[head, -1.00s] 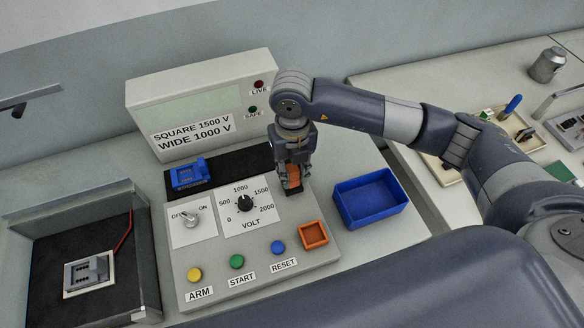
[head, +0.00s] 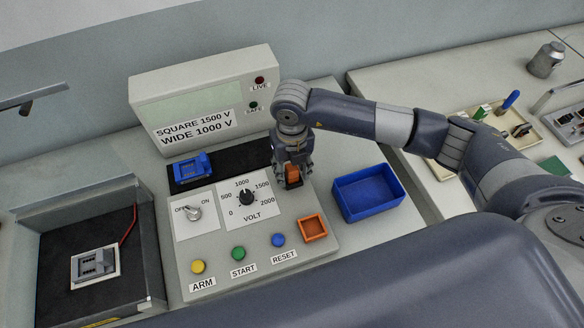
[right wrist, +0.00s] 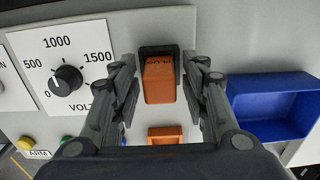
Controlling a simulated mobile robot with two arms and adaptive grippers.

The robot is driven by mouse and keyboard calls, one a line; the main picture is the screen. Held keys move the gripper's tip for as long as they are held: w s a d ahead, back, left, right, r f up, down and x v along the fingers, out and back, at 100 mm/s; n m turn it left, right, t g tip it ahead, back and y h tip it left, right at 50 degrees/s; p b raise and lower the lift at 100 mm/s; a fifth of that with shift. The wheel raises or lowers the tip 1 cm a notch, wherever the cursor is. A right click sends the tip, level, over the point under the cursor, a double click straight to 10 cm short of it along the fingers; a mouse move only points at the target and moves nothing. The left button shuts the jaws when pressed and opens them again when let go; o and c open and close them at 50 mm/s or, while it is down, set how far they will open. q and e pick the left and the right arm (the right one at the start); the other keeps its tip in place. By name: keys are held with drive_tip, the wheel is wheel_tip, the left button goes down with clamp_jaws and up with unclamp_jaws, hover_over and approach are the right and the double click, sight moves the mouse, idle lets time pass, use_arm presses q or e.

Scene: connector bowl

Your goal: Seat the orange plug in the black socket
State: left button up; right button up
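The orange plug (head: 292,176) stands at the black socket (head: 293,185) on the right side of the control panel. In the right wrist view the plug (right wrist: 159,82) has its far end at the black socket (right wrist: 150,52); how deep it sits is hard to tell. My right gripper (head: 294,180) is around the plug from above. In the right wrist view its fingers (right wrist: 160,92) stand on either side of the plug, with a visible gap on each side. My left gripper is not in view.
A blue bin (head: 340,199) stands right of the panel. A square orange holder (head: 313,239) is in front of the socket. A voltage dial (head: 246,197) and a switch (head: 193,213) lie left. A blue connector (head: 190,167) sits on the black strip behind.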

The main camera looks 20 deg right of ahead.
sight(292, 168)
drive_tip(key=shift+r, duration=0.4)
wheel_tip(292, 168, up, 12)
drive_tip(key=b, duration=0.3)
drive_tip(key=shift+f+b, duration=0.2)
drive_tip(key=shift+b, duration=0.2)
drive_tip(key=shift+f, duration=0.1)
